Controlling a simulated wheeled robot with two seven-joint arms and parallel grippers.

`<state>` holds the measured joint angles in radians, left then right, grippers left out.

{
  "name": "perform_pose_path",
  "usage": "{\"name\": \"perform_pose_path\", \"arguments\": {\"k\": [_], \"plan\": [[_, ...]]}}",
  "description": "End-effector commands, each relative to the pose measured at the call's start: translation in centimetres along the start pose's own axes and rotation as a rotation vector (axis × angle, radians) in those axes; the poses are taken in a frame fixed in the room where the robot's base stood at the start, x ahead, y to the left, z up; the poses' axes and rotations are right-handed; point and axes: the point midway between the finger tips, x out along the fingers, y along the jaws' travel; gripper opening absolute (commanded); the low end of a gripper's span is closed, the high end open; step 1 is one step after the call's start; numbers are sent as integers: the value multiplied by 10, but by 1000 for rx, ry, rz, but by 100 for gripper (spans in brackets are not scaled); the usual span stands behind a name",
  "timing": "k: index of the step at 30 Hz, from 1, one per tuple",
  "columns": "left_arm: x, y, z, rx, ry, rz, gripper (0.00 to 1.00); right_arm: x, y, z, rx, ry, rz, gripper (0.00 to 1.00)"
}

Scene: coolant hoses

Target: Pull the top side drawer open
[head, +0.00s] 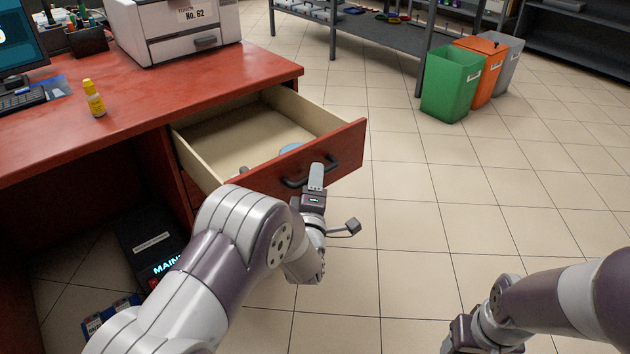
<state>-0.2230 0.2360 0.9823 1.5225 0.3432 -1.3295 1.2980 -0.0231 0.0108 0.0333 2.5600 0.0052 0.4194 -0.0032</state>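The top side drawer (342,150) of the red desk stands well out, and its pale wooden inside shows. Its dark bar handle (293,183) is on the red front. My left gripper (316,177) is at the handle, with one grey finger lying across the bar. It looks shut on the handle; the other finger is hidden. My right gripper (462,338) is low at the bottom edge, away from the desk and partly cut off, so its fingers cannot be made out.
The red desk top (190,95) carries a printer (180,30), a yellow bottle (94,98) and a keyboard. Green (450,85), orange and grey bins stand at the back right. The tiled floor right of the drawer is clear.

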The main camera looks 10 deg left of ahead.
Motion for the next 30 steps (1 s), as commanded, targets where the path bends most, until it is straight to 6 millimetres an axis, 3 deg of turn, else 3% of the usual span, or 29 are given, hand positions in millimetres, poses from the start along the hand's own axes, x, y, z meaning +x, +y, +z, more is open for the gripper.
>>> {"name": "perform_pose_path", "arguments": {"k": [8, 11, 21, 25, 30], "plan": [[-4, 1, 0, 0, -1, -1, 42, -2, 0, 0, 0, 0, 0, 63], [-21, 3, 0, 1, -1, -2, 42, -9, 0, -1, 0, 0, 0, 63], [-108, 2, 0, 1, -4, -2, 42, -29, 0, -3, 0, 0, 0, 63], [-123, 1, 0, 1, -1, 0, 42, -30, 0, -4, 0, 0, 0, 63], [-128, 0, 0, 0, 0, 1, 42, -30, 0, -4, 0, 0, 0, 63]]}}
